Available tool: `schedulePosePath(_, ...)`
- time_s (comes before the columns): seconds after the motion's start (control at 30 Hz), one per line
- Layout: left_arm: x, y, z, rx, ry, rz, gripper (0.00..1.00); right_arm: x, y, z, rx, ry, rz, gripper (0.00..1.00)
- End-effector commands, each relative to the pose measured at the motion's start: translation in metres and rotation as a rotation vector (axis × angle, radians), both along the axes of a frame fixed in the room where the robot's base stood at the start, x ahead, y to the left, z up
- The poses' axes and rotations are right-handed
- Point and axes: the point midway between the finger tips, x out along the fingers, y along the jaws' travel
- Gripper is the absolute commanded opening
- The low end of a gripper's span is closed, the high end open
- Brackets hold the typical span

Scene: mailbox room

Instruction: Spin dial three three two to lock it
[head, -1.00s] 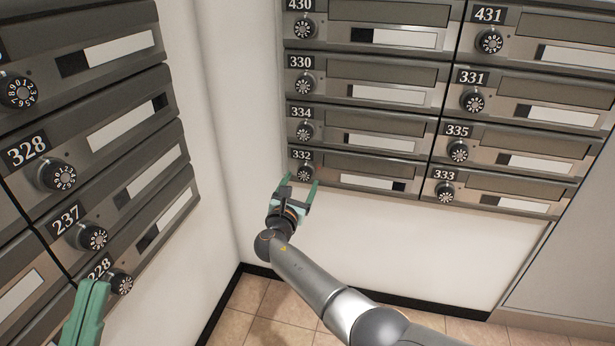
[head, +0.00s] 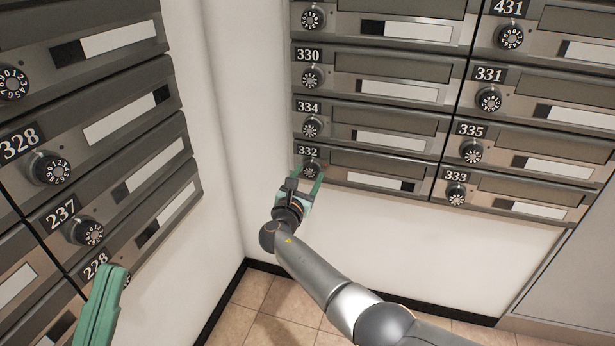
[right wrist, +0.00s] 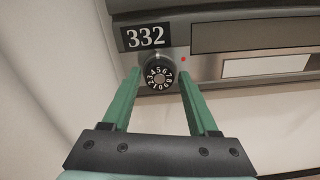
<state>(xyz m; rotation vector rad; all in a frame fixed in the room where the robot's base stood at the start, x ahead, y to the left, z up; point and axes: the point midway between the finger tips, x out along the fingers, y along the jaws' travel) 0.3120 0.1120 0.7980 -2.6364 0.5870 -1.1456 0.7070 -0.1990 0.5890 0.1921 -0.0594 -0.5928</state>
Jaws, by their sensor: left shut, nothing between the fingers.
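The black 332 dial (head: 311,169) with white numbers sits under the 332 label, at the left end of the bottom mailbox in the back bank. In the right wrist view the dial (right wrist: 160,74) faces me, and a small red light (right wrist: 183,59) shows to its right. My right gripper (head: 305,181) is open. In the right wrist view its green fingers (right wrist: 159,78) stand on either side of the dial, with a gap visible on both sides. How deep they reach past the dial is unclear. My left gripper (head: 113,272) is shut and empty at lower left, in front of mailbox 228.
Similar mailboxes with dials, such as 334 (head: 312,126) above and 333 (head: 456,194) to the right, surround the 332 box. Another mailbox bank (head: 110,135) stands on the left wall. White wall (head: 400,240) lies below the back bank.

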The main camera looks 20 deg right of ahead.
Motion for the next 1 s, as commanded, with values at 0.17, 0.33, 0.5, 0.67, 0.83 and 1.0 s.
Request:
schedulePosePath(0.17, 0.0000, 0.0001, -0.0001, 0.000, 0.001, 0.000, 0.00, -0.0001, 0.0001, -0.0001, 0.000, 0.000, 0.000, 0.38)
schedulePosePath(0.33, 0.0000, 0.0003, -0.0001, 0.001, 0.000, 0.001, 0.00, 0.0000, -0.0001, -0.0001, 0.000, 0.000, 0.000, 0.19)
schedulePosePath(0.5, 0.0001, 0.0004, -0.0002, 0.001, 0.000, 0.001, 0.00, -0.0001, -0.0001, -0.0001, 0.000, 0.000, 0.000, 0.00)
schedulePosePath(0.67, 0.0001, 0.0004, -0.0002, 0.001, 0.000, 0.001, 0.00, -0.0001, -0.0003, -0.0003, 0.001, 0.000, -0.001, 0.00)
schedulePosePath(0.83, 0.0001, 0.0004, -0.0002, 0.001, 0.000, 0.001, 0.00, -0.0001, -0.0003, -0.0003, 0.018, -0.012, -0.001, 0.00)
schedulePosePath(1.0, 0.0000, 0.0004, -0.0001, 0.001, 0.000, 0.001, 0.00, -0.0002, -0.0006, -0.0006, 0.074, -0.049, -0.001, 0.00)
